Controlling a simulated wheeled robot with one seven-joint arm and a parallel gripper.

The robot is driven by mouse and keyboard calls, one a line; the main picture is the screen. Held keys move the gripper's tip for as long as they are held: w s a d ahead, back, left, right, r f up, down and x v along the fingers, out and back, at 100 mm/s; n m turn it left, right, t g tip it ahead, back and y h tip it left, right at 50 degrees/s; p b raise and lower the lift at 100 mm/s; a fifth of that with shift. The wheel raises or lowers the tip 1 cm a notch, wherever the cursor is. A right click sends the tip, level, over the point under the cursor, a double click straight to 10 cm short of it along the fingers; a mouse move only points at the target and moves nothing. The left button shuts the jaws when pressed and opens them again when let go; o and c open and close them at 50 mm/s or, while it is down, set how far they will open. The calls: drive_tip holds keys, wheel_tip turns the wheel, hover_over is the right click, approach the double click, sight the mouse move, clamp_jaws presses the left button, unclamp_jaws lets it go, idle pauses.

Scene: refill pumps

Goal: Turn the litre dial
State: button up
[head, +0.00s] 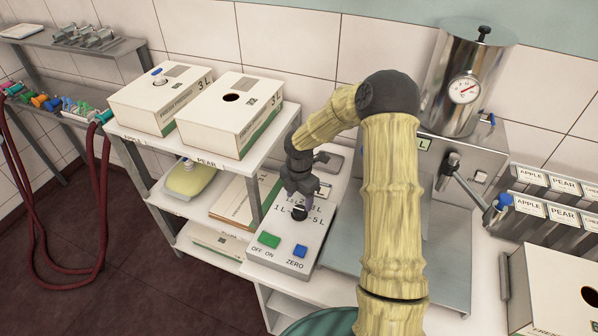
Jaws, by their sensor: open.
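The litre dial (299,212) is a small black knob on a pale grey control box. Labels such as 1 L and 5 L are printed around it; the others are partly covered. My gripper (301,193) is dark grey and points down at the dial from the far side, with its jaws open. Its fingertips are at or just above the knob; I cannot tell whether they touch it. The dial's pointer direction is too small to read. A green OFF ON switch (269,240) and a blue ZERO button (300,251) sit on the near part of the box.
Left of the control box, a shelf holds two white 3 L cartons (160,98) (230,113). Red hoses (96,200) hang far left.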

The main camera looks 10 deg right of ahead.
sight(299, 209)
wheel_tip(299, 209, up, 13)
drive_tip(key=b, duration=0.1)
drive_tip(key=shift+b, duration=0.35)
drive_tip(key=s+m+t, duration=0.2)
drive_tip(key=s+m, duration=1.9)
drive_tip(key=m, duration=0.3)
drive_tip(key=shift+s+a+t, duration=0.15)
drive_tip(key=shift+t, duration=0.15)
drive_tip(key=shift+r, duration=0.1)
drive_tip(key=shift+s, duration=0.1)
